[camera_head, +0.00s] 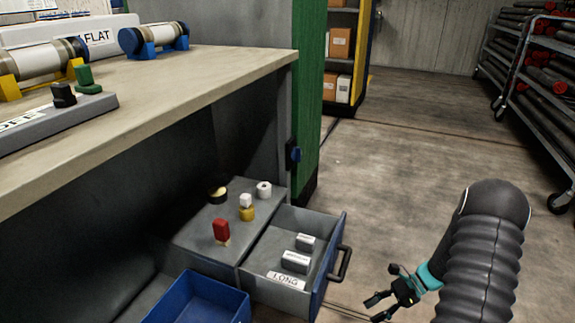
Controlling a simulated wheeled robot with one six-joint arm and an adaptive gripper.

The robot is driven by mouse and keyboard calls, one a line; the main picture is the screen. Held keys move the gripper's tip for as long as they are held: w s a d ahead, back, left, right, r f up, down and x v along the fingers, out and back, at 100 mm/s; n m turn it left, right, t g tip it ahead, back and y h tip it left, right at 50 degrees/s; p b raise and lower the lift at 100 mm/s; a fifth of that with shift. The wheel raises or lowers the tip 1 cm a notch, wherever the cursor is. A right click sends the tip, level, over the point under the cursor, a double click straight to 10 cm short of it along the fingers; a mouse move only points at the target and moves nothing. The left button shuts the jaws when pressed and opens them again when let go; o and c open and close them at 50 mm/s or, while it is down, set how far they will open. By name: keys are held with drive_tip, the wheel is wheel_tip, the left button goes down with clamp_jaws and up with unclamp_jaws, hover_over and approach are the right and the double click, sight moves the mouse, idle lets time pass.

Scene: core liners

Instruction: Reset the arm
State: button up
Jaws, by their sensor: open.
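My arm comes up from the bottom right of the head view and bends over. My gripper (379,308) hangs at its end, low over the floor, to the right of the open drawer (335,243). Its fingers are dark, with a teal band behind them. The fingers are apart and nothing shows between them. The gripper is apart from the drawer and its handle.
The drawer, labelled LONG, holds two small grey blocks (296,262). A blue bin (200,300) stands left of it, below the workbench (190,90). Small items, including a red one (221,230), stand behind. Wheeled racks (535,75) are at right; the middle floor is clear.

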drive_tip(key=s+a+r+n+t+h+p, duration=0.2)
drive_tip(key=s+r+n, duration=0.4)
drive_tip(key=r, duration=0.8)
drive_tip(key=s+a+r+n+t+h+p, duration=0.2)
drive_tip(key=s+a+r+n+t+h, duration=0.1)
drive_tip(key=r, duration=1.1)
drive_tip(key=s+a+r+n+t+h+p, duration=0.3)
drive_tip(key=s+r+n+h, duration=0.3)
drive_tip(key=r, duration=0.9)
drive_tip(key=s+a+n, duration=0.1)
drive_tip(key=s+n, duration=0.2)
drive_tip(key=shift+s+a+n, duration=0.2)
drive_tip(key=shift+n, duration=0.1)
